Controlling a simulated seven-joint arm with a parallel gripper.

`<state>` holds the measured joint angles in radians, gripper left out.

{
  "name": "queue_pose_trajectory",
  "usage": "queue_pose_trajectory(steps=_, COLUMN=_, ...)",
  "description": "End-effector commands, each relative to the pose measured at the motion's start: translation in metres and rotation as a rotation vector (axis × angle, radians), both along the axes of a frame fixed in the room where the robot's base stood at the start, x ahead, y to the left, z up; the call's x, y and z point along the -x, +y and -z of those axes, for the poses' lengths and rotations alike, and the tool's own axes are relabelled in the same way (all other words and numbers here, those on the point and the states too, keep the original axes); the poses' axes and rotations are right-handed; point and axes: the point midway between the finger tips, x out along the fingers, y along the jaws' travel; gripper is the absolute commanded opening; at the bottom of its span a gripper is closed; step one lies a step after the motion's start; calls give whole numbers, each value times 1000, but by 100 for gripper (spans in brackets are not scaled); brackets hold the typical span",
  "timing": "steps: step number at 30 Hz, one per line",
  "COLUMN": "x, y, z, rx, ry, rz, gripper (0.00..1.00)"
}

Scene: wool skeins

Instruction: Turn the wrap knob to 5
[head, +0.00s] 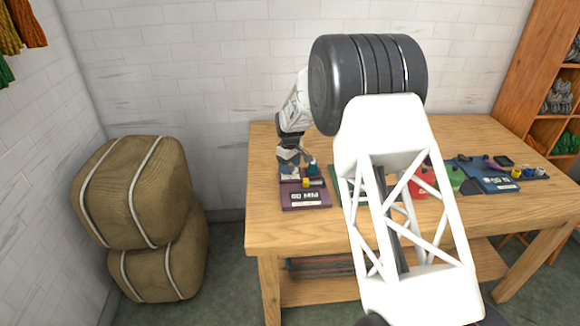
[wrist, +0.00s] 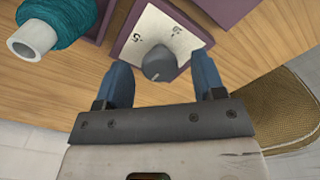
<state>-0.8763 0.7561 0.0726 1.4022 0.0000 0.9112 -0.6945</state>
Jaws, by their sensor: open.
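The wrap knob (wrist: 160,63) is a dark grey round knob on a pale dial plate (wrist: 188,45) with the marks 5 and 10, set in a purple housing. My gripper (wrist: 162,66) is open, with one blue finger on either side of the knob; contact is not clear. In the head view my gripper (head: 290,163) is over the back left part of the purple device (head: 305,197), and hides the knob there.
A teal yarn spool (wrist: 55,25) stands close to the left of the dial. On the wooden table (head: 265,228), red, green and blue devices (head: 490,178) stand to the right, partly behind my arm. Wrapped bales (head: 135,190) are stacked left of the table.

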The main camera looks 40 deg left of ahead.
Motion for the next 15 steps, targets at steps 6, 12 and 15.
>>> queue_pose_trajectory(steps=6, x=0, y=0, z=4, rx=-1, ry=-1, rz=0, gripper=63)
queue_pose_trajectory(steps=12, x=0, y=0, z=3, rx=-1, ry=0, rz=0, gripper=58)
queue_pose_trajectory(steps=15, x=0, y=0, z=3, rx=-1, ry=0, rz=0, gripper=43)
